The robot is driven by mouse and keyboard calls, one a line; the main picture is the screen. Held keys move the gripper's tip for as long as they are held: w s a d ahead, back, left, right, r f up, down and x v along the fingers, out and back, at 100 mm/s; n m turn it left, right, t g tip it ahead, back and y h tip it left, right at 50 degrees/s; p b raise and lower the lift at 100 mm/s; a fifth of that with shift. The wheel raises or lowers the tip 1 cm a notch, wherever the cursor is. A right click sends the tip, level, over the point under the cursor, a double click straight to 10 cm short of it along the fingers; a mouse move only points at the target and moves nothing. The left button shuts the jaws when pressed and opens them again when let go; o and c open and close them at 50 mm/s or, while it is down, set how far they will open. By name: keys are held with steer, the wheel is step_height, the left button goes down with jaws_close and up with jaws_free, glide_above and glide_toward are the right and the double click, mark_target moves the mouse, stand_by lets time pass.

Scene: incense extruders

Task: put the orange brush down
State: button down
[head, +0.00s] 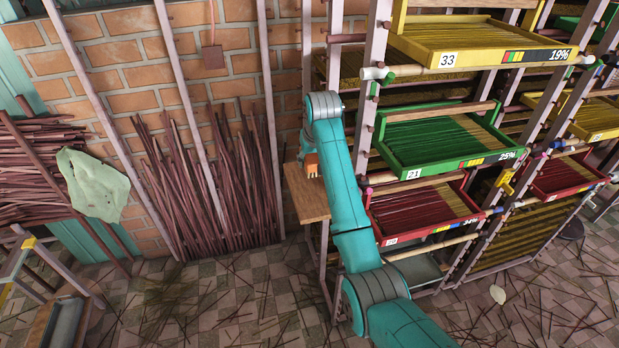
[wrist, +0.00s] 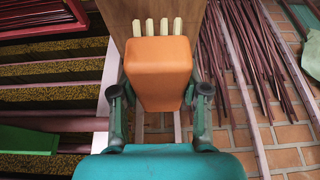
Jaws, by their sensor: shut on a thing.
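The orange brush (wrist: 158,70) is between the two fingers of my gripper (wrist: 159,95) in the wrist view, and the gripper is shut on it. Its pale bristle tufts point towards the top of that view, over a wooden board (wrist: 118,12). In the head view a small part of the orange brush (head: 311,159) shows at the left side of my arm. It is just above the small wooden shelf (head: 307,203). I cannot tell whether the brush touches the board.
Racks with a green tray (head: 393,155), a red tray (head: 437,231) and a yellow tray (head: 480,58) stand right of my arm. Dark red sticks (head: 215,185) lean on the brick wall to the left. Loose sticks litter the tiled floor (head: 230,300).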

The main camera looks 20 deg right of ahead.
mark_target(314, 163)
step_height(314, 163, down, 7)
steer(key=shift+f, duration=0.15)
steer(key=c, duration=0.6)
jaws_free()
steer(key=v, duration=1.2)
